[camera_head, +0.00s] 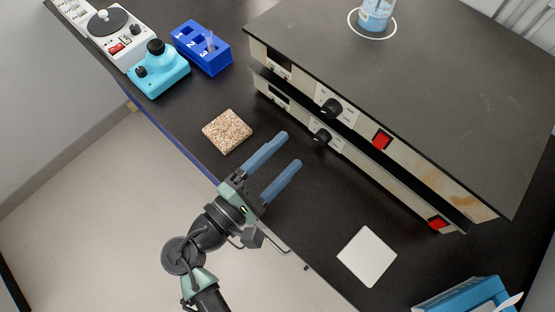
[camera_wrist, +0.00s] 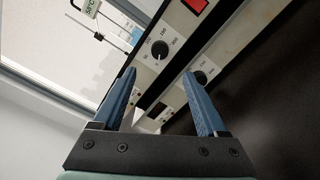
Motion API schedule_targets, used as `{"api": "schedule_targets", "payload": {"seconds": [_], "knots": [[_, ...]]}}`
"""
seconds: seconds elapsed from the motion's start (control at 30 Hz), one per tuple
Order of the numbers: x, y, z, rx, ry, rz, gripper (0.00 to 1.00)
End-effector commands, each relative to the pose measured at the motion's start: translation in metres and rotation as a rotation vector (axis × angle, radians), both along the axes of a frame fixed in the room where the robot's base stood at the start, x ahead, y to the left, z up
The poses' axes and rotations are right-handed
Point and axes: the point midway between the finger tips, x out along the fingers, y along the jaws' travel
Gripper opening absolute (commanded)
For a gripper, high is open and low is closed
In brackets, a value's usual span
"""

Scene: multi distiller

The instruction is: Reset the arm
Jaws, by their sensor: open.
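My gripper (camera_head: 282,166) is open and empty, with its two blue fingers apart. In the head view it is over the front edge of the black bench, between the cork-like square pad and the white square pad. Its fingers point toward the stacked hotplate units. In the wrist view my gripper (camera_wrist: 161,105) has its open fingers in front of the hotplate panel (camera_wrist: 160,62), where knobs and a red switch show. Nothing is between the fingers.
The two-tier hotplate stack (camera_head: 400,85) bears a blue-liquid vessel (camera_head: 375,14). A speckled pad (camera_head: 227,132), white pad (camera_head: 367,256), blue numbered rack (camera_head: 203,48), cyan device (camera_head: 158,70) and white stirrer (camera_head: 110,30) stand on the bench. A blue box (camera_head: 465,297) is at lower right.

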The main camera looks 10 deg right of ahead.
Motion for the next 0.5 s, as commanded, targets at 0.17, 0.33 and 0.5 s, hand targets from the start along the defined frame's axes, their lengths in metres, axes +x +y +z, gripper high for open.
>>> {"api": "schedule_targets", "payload": {"seconds": [0.17, 0.33, 0.5], "knots": [[-0.0085, 0.0101, -0.0004, 0.0, 0.001, -0.001, 0.75], [-0.0093, 0.011, 0.0, 0.0, 0.001, -0.001, 0.75], [-0.0091, 0.0108, 0.0, 0.0, 0.001, -0.001, 0.75]]}}
